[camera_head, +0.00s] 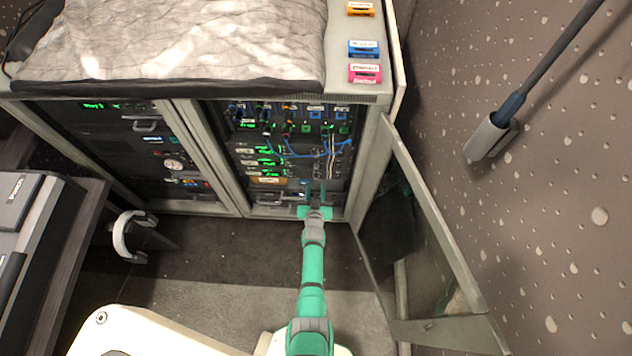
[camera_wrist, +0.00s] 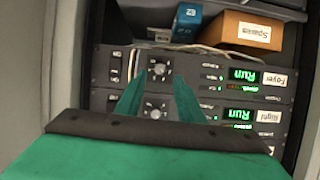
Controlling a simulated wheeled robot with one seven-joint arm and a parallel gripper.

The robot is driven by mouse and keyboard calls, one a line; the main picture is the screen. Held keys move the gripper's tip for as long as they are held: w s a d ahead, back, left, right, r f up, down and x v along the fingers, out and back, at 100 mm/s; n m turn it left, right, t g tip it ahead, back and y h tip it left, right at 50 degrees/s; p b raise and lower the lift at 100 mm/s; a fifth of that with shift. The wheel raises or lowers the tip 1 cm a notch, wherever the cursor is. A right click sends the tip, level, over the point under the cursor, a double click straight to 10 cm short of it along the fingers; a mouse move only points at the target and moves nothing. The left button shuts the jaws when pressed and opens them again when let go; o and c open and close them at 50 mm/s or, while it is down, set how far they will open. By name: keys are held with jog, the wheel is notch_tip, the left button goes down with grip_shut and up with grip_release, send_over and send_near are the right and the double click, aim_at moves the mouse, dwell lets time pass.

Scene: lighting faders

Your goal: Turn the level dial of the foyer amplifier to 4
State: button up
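In the wrist view, which shows labels upside down, the foyer amplifier (camera_wrist: 205,74) is a dark rack unit with a white label "Foyer" and a green "Run" display. Its round level dial (camera_wrist: 159,69) has a pale scale around it; the setting is too small to read. My gripper (camera_wrist: 160,82) is open, its two green fingers either side of the line to this dial; contact cannot be told. In the head view my gripper (camera_head: 316,188) reaches into the lower right part of the open cabinet (camera_head: 360,165), hiding part of the rack there.
An amplifier labelled "Right" (camera_wrist: 205,109) with a similar dial (camera_wrist: 155,106) adjoins the foyer unit. A "Spares" box (camera_wrist: 245,31) and blue box (camera_wrist: 187,22) lie close by. The open glass door (camera_head: 420,250) stands right of my arm. Cables (camera_head: 290,150) hang across the rack.

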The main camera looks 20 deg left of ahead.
aim_at(316, 178)
jog(key=shift+x, duration=2.35)
jog(key=shift+d, duration=0.1)
grip_shut()
